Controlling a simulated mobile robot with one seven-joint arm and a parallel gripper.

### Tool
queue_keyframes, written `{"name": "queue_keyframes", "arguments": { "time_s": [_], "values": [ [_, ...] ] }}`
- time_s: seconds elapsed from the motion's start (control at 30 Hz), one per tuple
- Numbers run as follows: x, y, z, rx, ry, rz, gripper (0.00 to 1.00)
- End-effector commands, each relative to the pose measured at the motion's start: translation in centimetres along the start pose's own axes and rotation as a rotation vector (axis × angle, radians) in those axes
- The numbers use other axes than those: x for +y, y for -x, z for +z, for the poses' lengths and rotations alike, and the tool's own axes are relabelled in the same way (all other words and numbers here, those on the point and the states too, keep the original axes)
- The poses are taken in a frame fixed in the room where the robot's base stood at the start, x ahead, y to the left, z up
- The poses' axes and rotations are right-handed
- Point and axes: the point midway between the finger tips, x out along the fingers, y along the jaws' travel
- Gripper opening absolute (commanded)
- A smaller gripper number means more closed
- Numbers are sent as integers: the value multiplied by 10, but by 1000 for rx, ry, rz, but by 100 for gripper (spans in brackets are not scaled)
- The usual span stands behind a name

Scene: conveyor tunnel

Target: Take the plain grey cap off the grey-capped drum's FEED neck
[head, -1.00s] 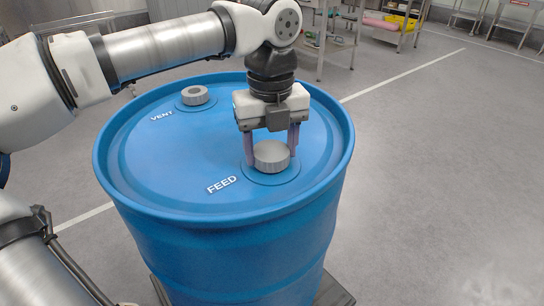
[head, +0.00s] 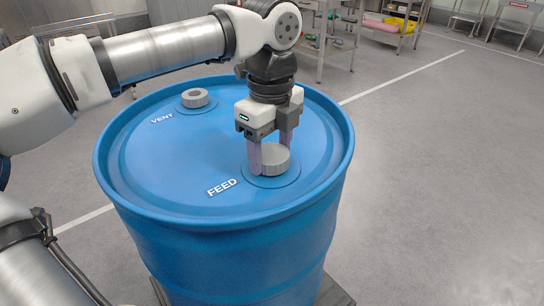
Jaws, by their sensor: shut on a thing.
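The near finger hides the cap's left part. I cannot tell whether the cap is lifted at all from the neck.
A second grey cap with a dark centre (head: 195,97) sits at the VENT neck, to the left and farther back. The drum's raised rim (head: 345,160) runs around the top. Shelves with a yellow bin (head: 400,22) stand far behind. The floor at right is clear.

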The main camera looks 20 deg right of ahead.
Motion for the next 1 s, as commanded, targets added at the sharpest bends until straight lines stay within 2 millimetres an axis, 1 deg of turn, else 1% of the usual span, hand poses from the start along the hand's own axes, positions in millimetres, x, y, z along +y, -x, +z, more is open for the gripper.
{"name": "queue_keyframes", "arguments": {
  "time_s": [0.27,0.37,0.5,0.63,0.73,1.0],
  "values": [
    [0,0,0,1,19,0,27],
    [0,0,0,1,113,0,27],
    [0,0,0,0,294,0,27],
    [0,0,0,0,412,0,27],
    [0,0,0,0,446,0,27],
    [0,0,0,0,451,0,27]
  ]
}}
